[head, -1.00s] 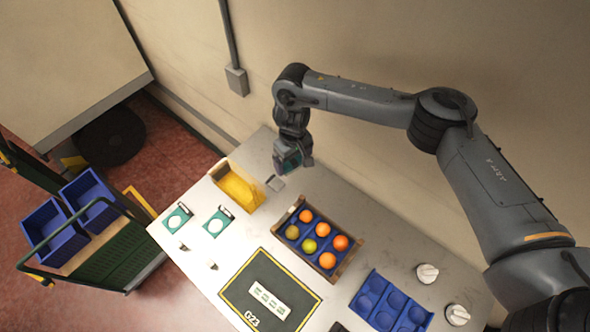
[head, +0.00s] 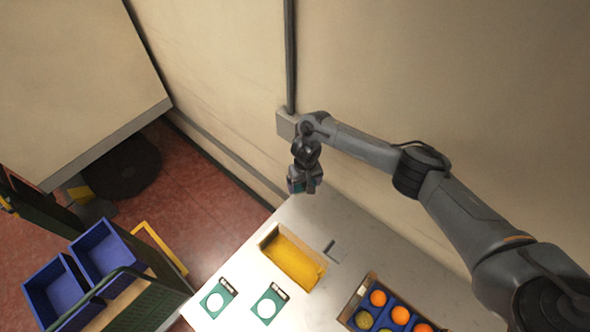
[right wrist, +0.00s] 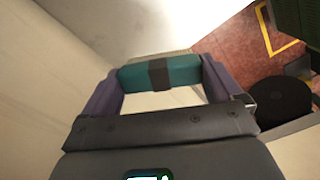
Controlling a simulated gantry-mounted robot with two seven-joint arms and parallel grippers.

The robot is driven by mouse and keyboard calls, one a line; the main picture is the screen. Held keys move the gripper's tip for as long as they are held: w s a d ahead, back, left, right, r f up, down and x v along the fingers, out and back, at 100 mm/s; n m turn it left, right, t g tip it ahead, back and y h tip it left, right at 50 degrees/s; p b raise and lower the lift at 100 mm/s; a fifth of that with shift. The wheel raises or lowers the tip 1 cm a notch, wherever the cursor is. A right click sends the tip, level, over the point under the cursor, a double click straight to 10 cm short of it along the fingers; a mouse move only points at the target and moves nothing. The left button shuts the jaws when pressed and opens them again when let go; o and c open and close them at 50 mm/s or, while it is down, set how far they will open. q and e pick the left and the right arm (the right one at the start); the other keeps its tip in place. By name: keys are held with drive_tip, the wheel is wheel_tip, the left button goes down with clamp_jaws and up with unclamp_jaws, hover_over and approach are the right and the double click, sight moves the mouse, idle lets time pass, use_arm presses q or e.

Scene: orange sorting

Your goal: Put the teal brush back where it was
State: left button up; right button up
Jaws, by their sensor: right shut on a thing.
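My right gripper (head: 305,188) is shut on the teal brush (right wrist: 187,70). In the right wrist view the teal bar with a dark band in its middle lies across between the two purple-grey fingers (right wrist: 160,80). In the head view only a bit of teal shows at the gripper, above the far end of the table near the wall. A small grey piece (head: 333,251) stands on the table to the right of the yellow-filled box; I cannot tell what it is. My left gripper is not in view.
An open box with a yellow inside (head: 293,262) stands near the far table end. A crate of oranges (head: 366,286) is at lower right. Blue bins (head: 58,291) stand on a cart at left.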

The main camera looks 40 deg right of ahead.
use_arm(q)
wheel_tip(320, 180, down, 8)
drive_tip(key=b, duration=0.7)
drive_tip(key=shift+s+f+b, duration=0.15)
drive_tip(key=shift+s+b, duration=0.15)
use_arm(e)
drive_tip(key=s+f, duration=0.1)
drive_tip(key=f, duration=0.2)
drive_tip(key=s+f, duration=0.1)
drive_tip(key=f, duration=0.3)
drive_tip(key=s+f, duration=0.2)
drive_tip(key=f, duration=0.1)
drive_tip(key=shift+a+f, duration=0.25)
drive_tip(key=shift+f, duration=0.05)
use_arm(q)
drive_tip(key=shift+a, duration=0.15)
use_arm(e)
drive_tip(key=shift+f, duration=0.2)
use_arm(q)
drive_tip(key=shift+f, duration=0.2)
use_arm(e)
drive_tip(key=shift+f, duration=0.4)
drive_tip(key=o, duration=0.7)
drive_tip(key=shift+r, duration=0.1)
